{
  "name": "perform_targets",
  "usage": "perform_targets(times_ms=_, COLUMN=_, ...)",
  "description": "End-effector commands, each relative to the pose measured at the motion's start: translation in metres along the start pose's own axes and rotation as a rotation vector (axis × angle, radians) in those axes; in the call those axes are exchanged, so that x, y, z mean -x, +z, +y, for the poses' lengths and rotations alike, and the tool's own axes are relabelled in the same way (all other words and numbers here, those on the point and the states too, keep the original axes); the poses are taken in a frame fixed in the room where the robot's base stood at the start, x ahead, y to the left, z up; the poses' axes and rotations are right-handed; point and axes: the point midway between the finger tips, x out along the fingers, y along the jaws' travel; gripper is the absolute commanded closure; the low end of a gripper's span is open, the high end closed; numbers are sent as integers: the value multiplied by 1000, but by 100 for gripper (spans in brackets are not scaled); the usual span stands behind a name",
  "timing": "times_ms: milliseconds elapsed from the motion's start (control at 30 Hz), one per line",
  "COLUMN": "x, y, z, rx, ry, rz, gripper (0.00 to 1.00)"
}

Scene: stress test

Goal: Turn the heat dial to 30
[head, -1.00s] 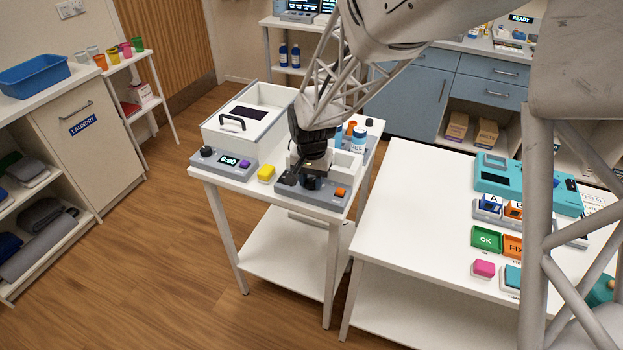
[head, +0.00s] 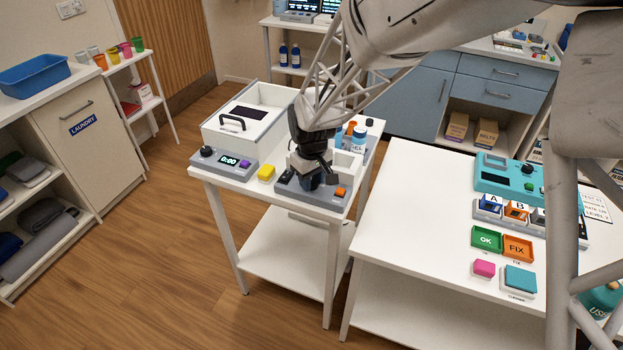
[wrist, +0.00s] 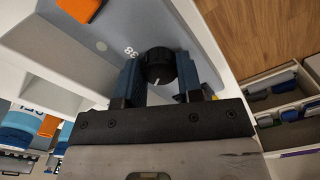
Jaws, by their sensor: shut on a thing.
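The black heat dial (wrist: 158,66) sits between the two blue-grey fingers of my gripper (wrist: 159,80) in the wrist view. The fingers are shut on it from both sides. A short white mark on its face points toward the gripper side. A tilted white number, perhaps 38, is printed on the grey panel (wrist: 165,22) beside the dial. In the head view my gripper (head: 312,182) is down on the grey control panel (head: 325,194) at the cart's front edge, and it hides the dial there. Other dial markings are hidden or too small to read.
An orange button (head: 341,192) is just right of my gripper on the same panel. A white lidded box (head: 248,113) and bottles (head: 358,139) stand behind.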

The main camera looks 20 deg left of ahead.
Motion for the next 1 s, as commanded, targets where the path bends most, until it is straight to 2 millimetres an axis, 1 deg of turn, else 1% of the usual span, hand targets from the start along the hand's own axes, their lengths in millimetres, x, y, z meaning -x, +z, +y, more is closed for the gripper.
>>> perform_targets(times_ms=300, x=1, y=0, z=0, rx=285, ry=0, rz=0, gripper=90)
perform_targets(times_ms=500, x=1, y=0, z=0, rx=420, ry=0, rz=0, gripper=90)
perform_targets(times_ms=700, x=0, y=0, z=0, rx=497, ry=0, rz=0, gripper=90)
perform_targets(times_ms=1000, x=0, y=0, z=0, rx=524, ry=0, rz=0, gripper=90)
